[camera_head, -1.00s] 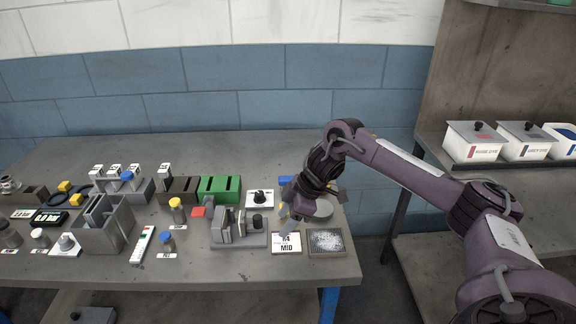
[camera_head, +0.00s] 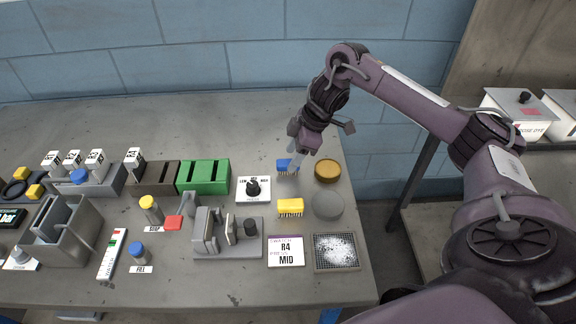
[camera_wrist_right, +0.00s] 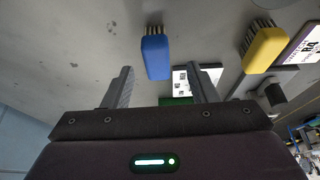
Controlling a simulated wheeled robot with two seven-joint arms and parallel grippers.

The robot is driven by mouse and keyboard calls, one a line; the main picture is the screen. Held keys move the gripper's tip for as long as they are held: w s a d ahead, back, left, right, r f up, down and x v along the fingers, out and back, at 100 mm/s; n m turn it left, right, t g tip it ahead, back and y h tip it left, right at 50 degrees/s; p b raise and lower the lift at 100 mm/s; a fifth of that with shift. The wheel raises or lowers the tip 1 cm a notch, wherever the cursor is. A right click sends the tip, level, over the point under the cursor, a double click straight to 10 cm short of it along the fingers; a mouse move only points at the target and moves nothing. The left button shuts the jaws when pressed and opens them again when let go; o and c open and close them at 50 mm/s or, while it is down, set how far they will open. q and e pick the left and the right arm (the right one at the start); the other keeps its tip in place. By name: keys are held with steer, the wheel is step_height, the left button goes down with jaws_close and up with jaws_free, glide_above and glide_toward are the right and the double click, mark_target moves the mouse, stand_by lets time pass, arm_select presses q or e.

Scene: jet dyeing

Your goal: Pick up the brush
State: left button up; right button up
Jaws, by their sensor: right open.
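The yellow brush (camera_wrist_right: 264,50) is to the right there. My left gripper is out of view.
An amber disc (camera_head: 327,170) and a grey disc (camera_head: 327,205) sit right of the brushes. A dial block (camera_head: 253,189) and green rack (camera_head: 204,176) stand left. A card (camera_head: 285,251) and speckled tray (camera_head: 336,251) lie in front. The back of the bench is clear.

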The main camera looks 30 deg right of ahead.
mark_target(288, 162)
steer(key=x, duration=0.3)
steer(key=shift+w+f+p, duration=0.25)
steer(key=shift+f+p, duration=0.05)
steer(key=shift+p, duration=0.1)
steer(key=shift+f, duration=0.1)
steer(key=c, duration=1.1)
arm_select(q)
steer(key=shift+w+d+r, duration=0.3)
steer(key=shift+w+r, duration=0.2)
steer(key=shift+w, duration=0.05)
